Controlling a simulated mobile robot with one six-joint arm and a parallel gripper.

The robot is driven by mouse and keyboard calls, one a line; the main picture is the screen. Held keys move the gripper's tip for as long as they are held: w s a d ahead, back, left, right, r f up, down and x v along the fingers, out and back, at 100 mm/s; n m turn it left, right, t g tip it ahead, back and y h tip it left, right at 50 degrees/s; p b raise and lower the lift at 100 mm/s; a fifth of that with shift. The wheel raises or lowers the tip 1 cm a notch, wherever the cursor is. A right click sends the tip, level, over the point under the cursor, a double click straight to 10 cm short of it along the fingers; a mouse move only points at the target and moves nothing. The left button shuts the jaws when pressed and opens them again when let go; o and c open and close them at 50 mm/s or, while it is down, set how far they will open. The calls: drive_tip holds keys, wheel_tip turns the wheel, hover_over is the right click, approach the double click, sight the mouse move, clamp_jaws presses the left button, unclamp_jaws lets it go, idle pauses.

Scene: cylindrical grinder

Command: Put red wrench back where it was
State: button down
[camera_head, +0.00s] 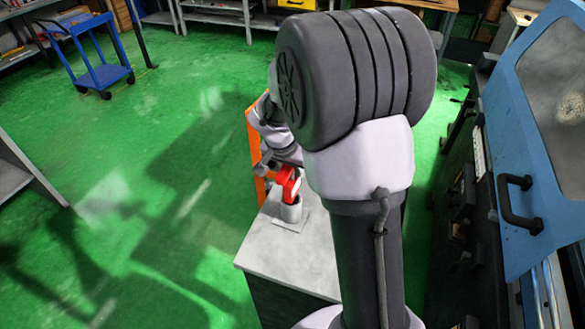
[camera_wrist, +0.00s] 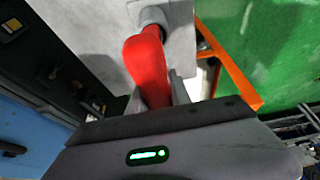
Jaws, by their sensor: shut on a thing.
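The red wrench (camera_head: 289,184) is at the mouth of a small grey cup-like holder (camera_head: 291,212) on top of a grey cabinet (camera_head: 290,255). In the wrist view the red wrench (camera_wrist: 147,62) runs from between my fingers to the round grey holder (camera_wrist: 153,16). Its far end is hidden there, and I cannot tell how deep it sits. My gripper (camera_wrist: 158,93) is shut on the near part of the wrench. In the head view my gripper (camera_head: 280,174) is small and partly hidden behind my arm.
An orange panel (camera_head: 254,150) stands beside the cabinet; its orange edge (camera_wrist: 228,65) also shows in the wrist view. The blue and black grinder (camera_head: 540,130) is at the right. A blue cart (camera_head: 95,60) stands far left. Green floor (camera_head: 150,200) left of the cabinet is clear.

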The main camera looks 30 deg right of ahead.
drive_tip(key=shift+f, duration=0.15)
drive_tip(key=c, duration=1.2)
unclamp_jaws()
drive_tip(key=shift+r, duration=0.4)
drive_tip(key=p+v, duration=0.2)
drive_tip(key=v, duration=0.9)
drive_tip(key=shift+a+r+p, duration=0.15)
drive_tip(key=shift+p, duration=0.15)
drive_tip(key=s+a+r+n+t+y, duration=0.1)
drive_tip(key=s+a+r+n, duration=0.1)
drive_tip(key=s+a, duration=0.3)
drive_tip(key=s+a+r+n+t+y, duration=0.1)
drive_tip(key=s+a+r+n+y, duration=0.1)
drive_tip(key=s+a, duration=0.3)
drive_tip(key=s+a+r+n+t+y, duration=0.1)
drive_tip(key=s+a, duration=0.4)
drive_tip(key=s, duration=0.6)
drive_tip(key=shift+s+a+r+n+y, duration=0.1)
drive_tip(key=shift+r+n+y, duration=0.2)
drive_tip(key=shift+r, duration=0.3)
drive_tip(key=shift+a+r+n+y, duration=0.1)
drive_tip(key=shift+r+n+y, duration=0.1)
drive_tip(key=shift+r+y, duration=0.3)
